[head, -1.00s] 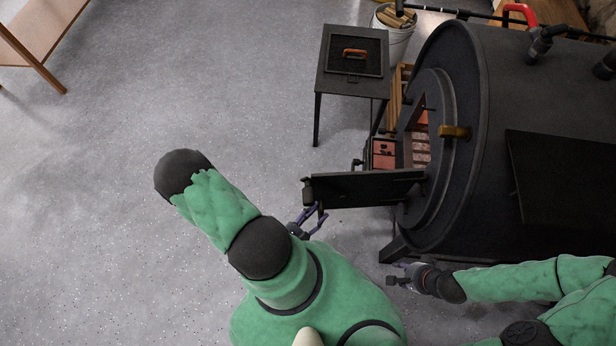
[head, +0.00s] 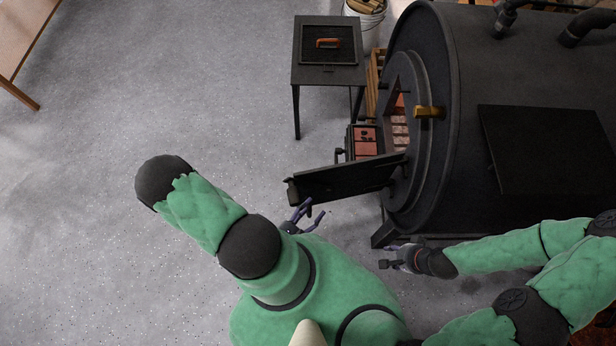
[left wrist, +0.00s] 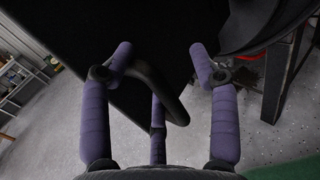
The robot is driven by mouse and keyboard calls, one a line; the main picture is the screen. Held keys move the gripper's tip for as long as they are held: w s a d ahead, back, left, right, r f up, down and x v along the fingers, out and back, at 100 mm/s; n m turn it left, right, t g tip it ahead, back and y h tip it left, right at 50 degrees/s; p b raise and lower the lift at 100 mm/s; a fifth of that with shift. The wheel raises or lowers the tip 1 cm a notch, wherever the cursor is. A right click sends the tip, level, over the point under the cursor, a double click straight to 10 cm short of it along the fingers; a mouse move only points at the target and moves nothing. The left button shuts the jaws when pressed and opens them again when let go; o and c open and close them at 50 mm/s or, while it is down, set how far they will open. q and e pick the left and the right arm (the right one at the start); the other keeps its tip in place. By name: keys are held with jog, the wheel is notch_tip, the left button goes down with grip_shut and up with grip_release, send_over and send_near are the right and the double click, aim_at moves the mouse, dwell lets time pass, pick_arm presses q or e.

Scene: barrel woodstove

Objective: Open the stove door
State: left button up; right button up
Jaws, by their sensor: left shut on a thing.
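The black barrel stove (head: 455,75) stands at the right in the head view, with its round front facing left. Its door (head: 345,182) stands wide open, swung out from the stove front. The opening (head: 397,120) shows reddish bricks inside. My left gripper (head: 314,211) is at the near side of the door, close to its free end.
A small black side table (head: 328,76) with an orange-handled item on it stands left of the stove. A white bucket of firewood (head: 370,22) is behind it. A wooden table (head: 22,45) is at the upper left. The floor at left is clear.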

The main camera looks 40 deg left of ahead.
pick_arm(q)
jog(key=shift+s+a+f, duration=0.15)
jog(key=shift+a+f, duration=0.2)
jog(key=shift+a, duration=0.25)
jog(key=shift+r, duration=0.2)
jog(key=o, duration=0.4)
notch_tip(320, 180, up, 8)
jog(key=shift+d+r, duration=0.1)
jog(key=shift+d, duration=0.05)
jog(key=shift+s+d+r, duration=0.1)
jog(key=shift+r, duration=0.35)
jog(key=c, duration=0.4)
jog(key=shift+r, duration=0.6)
jog(key=shift+f, duration=0.1)
